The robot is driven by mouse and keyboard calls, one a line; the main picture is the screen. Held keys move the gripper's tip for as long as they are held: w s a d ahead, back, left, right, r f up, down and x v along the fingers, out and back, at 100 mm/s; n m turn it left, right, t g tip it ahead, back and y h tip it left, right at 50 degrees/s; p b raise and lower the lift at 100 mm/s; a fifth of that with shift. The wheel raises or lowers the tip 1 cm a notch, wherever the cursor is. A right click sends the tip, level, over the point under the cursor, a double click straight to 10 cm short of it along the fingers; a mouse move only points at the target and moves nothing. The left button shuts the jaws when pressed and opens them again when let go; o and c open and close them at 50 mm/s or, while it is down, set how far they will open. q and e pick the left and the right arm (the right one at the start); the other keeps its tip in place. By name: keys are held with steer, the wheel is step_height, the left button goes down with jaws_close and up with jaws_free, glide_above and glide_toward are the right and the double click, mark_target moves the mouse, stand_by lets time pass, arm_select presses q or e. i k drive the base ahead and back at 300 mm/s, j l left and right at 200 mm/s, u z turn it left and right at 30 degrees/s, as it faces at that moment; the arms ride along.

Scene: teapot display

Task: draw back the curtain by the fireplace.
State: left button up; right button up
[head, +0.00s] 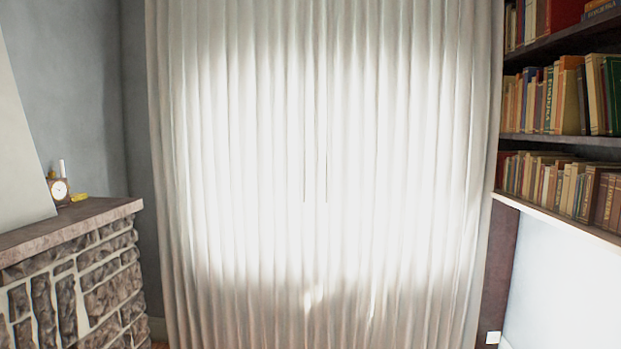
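A white pleated curtain (240,170) hangs straight ahead in the head view and fills the middle of it. It is drawn across, with bright light coming through its central part. Thin dark vertical lines show near its middle, where two halves may meet; I cannot tell for sure. The stone fireplace (85,290) stands to the left of the curtain, with a brown mantel (75,222) on top. Neither of my grippers is in view.
A small clock (59,190) and a yellow object (79,197) are on the mantel. Bookshelves (570,140) full of books reach in from the right, above a white wall (560,290). Nothing visible stands between me and the curtain.

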mark_target(309, 164)
steer(key=i+u, duration=0.4)
steer(key=i, duration=0.65)
